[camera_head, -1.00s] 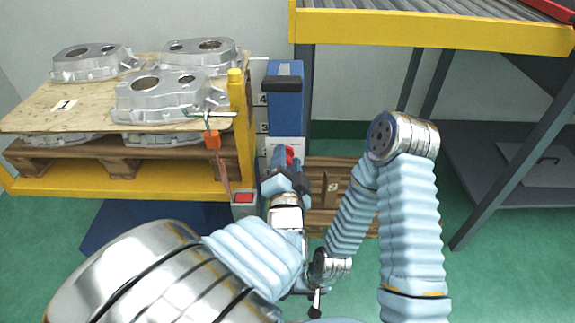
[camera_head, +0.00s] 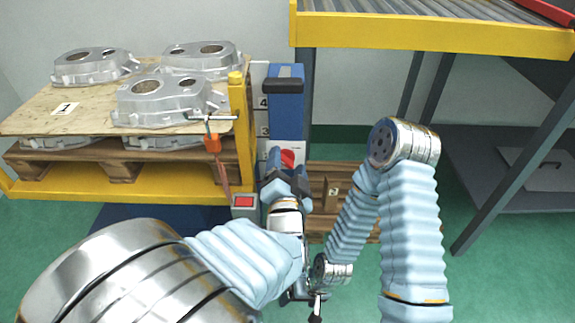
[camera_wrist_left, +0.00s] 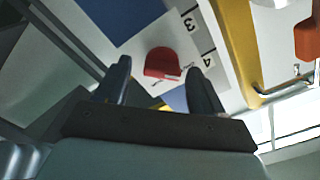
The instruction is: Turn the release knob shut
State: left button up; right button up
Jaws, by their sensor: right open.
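The red release knob (camera_head: 288,158) sits on a pale panel below the blue box, straight ahead of my left gripper. In the left wrist view the knob (camera_wrist_left: 162,62) shows as a red half-round shape with small lettering beside it. My left gripper (camera_head: 285,178) is open, with its two dark fingers apart and nothing between them. In the left wrist view the gripper (camera_wrist_left: 158,82) has the knob beyond its fingertips, in the gap, apparently not touched. My right gripper (camera_head: 316,302) is low in the head view, small and partly hidden; no held thing shows.
A yellow-framed lift table (camera_head: 130,190) with several castings (camera_head: 165,100) on a board stands left. A roller conveyor (camera_head: 430,35) is at right; a wooden pallet (camera_head: 330,190) lies behind.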

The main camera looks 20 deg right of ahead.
pick_arm(q)
jog(key=b+v, duration=0.2)
jog(key=v, duration=1.1)
jog(key=shift+s, duration=0.4)
jog(key=shift+a+r, duration=0.1)
